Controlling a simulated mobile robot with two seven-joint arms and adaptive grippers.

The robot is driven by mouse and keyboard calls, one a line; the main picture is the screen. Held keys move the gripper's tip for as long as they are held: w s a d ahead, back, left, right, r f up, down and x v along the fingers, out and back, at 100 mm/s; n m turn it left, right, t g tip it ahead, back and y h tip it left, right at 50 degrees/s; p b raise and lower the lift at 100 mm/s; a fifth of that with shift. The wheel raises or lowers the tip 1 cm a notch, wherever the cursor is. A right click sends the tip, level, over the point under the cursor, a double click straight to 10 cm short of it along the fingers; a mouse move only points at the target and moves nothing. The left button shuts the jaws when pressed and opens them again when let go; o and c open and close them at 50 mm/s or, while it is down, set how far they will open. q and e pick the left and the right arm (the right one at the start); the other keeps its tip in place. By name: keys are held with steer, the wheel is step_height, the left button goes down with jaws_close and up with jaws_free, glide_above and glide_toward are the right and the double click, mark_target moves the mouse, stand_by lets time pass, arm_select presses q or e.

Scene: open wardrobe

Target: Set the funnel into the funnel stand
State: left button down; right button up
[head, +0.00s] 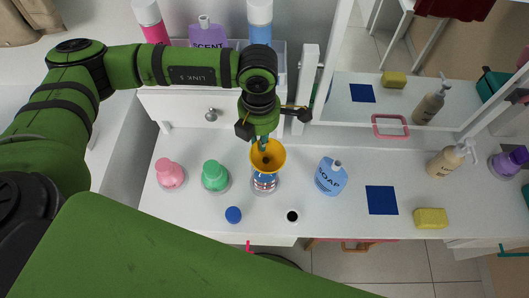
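The yellow funnel (277,158) is in the middle of the head view, wide mouth up, directly over a clear bottle with a striped label (265,183). Whether its spout is in the bottle neck or above it is hidden. My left gripper (262,142) reaches down from behind, with its fingertips closed at the funnel's back rim. A small white round piece with a dark opening (292,216) stands at the front edge, right of the bottle; it may be the funnel stand. My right gripper is not in view.
A pink bottle (170,173) and green bottle (215,176) stand left; a blue cap (233,215) lies in front. Right are a blue soap bottle (331,176), blue square (382,200), yellow sponge (430,218) and pump bottle (449,160). A mirror (345,110) stands behind.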

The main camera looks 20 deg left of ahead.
arm_select(q)
steer(key=shift+f, duration=0.1)
steer(key=shift+w+a, duration=0.15)
steer(key=shift+a, duration=0.1)
steer(key=shift+w+r, duration=0.2)
steer(key=shift+r, duration=0.15)
steer(key=shift+r+p, duration=0.35)
steer(key=shift+r+p, duration=0.35)
steer(key=shift+r, duration=0.25)
steer(key=shift+r, duration=0.35)
step_height(320, 180, up, 5)
steer(key=shift+f+p, duration=0.1)
steer(key=shift+p, duration=1.15)
